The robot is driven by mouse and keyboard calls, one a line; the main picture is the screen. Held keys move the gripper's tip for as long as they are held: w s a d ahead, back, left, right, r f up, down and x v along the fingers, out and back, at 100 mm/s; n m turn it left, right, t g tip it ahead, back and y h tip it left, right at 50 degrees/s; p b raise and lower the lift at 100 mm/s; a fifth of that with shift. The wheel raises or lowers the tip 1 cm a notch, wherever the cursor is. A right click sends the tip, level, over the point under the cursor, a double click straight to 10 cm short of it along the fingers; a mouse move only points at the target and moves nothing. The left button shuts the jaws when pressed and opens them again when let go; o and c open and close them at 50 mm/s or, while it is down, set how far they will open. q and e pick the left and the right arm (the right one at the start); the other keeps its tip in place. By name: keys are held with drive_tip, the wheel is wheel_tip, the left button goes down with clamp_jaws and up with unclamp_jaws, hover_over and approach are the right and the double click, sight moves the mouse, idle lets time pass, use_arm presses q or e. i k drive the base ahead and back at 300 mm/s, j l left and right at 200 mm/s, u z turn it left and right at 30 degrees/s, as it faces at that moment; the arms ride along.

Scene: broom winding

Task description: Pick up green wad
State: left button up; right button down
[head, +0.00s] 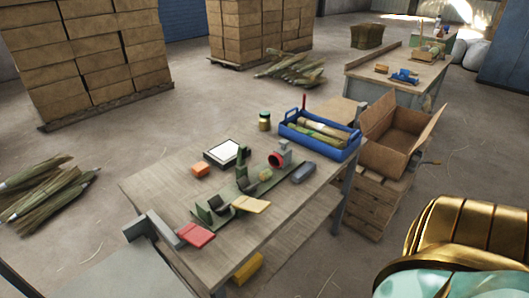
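A small yellow-green lump (265,175), which looks like the green wad, sits on the workbench (155,190) among dark green metal fixtures (243,184). It lies just below the grey clamp-like tool with a red ring (279,158) and left of a dark grey rounded block (303,172). It is small in the picture, so its exact contact with the fixture cannot be told. Neither of my grippers is in view. A gold and teal part at the lower right corner shows no fingers.
A blue crate (351,147) with bundles stands at the bench's back right, beside a jar (264,121). A framed white panel (221,152), an orange block (201,169), a red pad (196,235) and a cream pad (250,204) lie around. An open cardboard box (385,160) stands right.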

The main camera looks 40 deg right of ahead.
sight(267, 174)
drive_tip(key=l+z, duration=0.1)
drive_tip(key=z, duration=0.3)
drive_tip(key=l+z, duration=0.1)
drive_tip(key=z, duration=0.25)
drive_tip(key=l+z, duration=0.1)
drive_tip(key=z, duration=0.3)
drive_tip(key=i+z, duration=0.1)
drive_tip(key=z, duration=0.25)
